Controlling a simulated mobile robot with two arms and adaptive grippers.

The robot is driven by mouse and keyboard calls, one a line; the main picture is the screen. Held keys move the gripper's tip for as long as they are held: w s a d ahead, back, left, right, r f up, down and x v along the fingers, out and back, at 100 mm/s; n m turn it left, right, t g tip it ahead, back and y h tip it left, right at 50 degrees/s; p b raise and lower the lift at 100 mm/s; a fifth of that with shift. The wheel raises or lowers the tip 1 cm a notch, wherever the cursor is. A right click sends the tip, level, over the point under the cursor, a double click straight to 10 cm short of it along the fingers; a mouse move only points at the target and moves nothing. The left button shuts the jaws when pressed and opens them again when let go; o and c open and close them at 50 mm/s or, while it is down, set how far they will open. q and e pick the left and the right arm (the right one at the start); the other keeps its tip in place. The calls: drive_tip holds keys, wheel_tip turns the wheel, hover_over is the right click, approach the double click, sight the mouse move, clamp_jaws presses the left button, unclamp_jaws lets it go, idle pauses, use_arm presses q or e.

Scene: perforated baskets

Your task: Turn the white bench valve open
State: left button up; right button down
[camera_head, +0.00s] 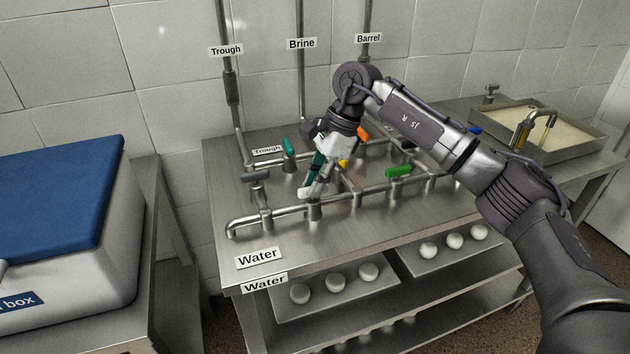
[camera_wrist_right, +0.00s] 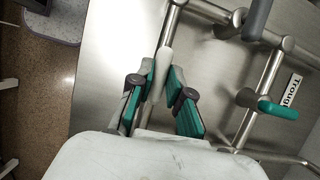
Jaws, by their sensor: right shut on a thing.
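The white bench valve has a slim white handle (camera_wrist_right: 161,70) that sits between the fingers of my right gripper (camera_wrist_right: 160,86) in the right wrist view. In the head view my right gripper (camera_head: 316,184) reaches down to the front pipe of the bench, and a white end of the handle (camera_head: 304,193) shows at its fingertips. The right gripper is shut on the handle. The fingers hide part of the handle and most of the valve body. My left gripper is in neither view.
Other valves stand close by: grey (camera_head: 256,177), teal (camera_head: 289,148), green (camera_head: 399,170), yellow (camera_head: 344,163) and orange (camera_head: 363,133). A blue-lidded box (camera_head: 60,200) stands at left and a sink (camera_head: 565,132) at right. The bench front near the Water label (camera_head: 259,257) is clear.

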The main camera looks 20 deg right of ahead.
drive_tip(key=c, duration=1.1)
unclamp_jaws()
drive_tip(key=v, duration=1.2)
drive_tip(key=shift+f, duration=0.1)
